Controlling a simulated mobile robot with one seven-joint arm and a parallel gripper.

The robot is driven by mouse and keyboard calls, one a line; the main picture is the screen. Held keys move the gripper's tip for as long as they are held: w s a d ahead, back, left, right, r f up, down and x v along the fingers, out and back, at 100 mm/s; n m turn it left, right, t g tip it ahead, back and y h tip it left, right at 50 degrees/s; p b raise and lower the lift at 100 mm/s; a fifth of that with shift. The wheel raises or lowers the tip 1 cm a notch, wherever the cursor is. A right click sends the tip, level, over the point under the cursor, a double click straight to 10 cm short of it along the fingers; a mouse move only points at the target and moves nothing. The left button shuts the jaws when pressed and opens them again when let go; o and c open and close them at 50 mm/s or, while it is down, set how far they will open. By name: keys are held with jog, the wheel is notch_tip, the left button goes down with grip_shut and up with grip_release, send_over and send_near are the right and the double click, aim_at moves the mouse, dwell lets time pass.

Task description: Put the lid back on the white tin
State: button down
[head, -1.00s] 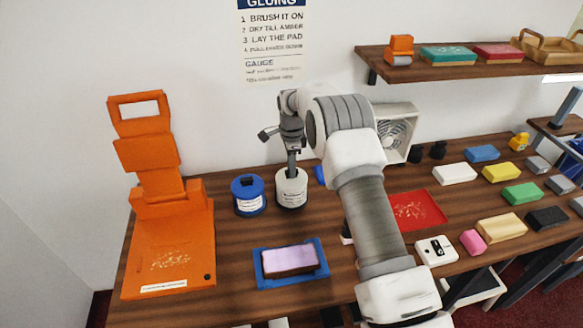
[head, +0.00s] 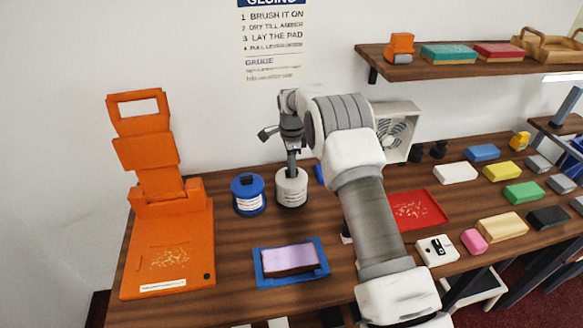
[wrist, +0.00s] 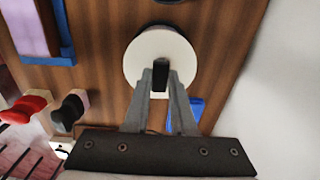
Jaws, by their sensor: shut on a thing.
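The white tin (head: 291,190) stands upright on the wooden counter, to the right of the blue tin (head: 249,196). My gripper (head: 291,168) is directly above the white tin, pointing down. In the wrist view my gripper (wrist: 161,78) is shut on the black knob of the round white lid (wrist: 150,50). The lid covers the tin's mouth from above, so the rim below is hidden. Lid and tin look lined up; I cannot tell whether the lid is fully seated or slightly above the rim.
An orange press (head: 165,250) stands at the left. A blue tray (head: 265,278) with a purple-topped block lies in front of the tins. A red tray (head: 432,210), a fan (head: 398,130) and several coloured blocks are to the right. The wall is close behind.

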dwell(0.4)
jog(key=shift+c, duration=0.9)
grip_release()
jog(key=shift+r+p, duration=1.7)
jog(key=shift+r, duration=1.8)
grip_shut()
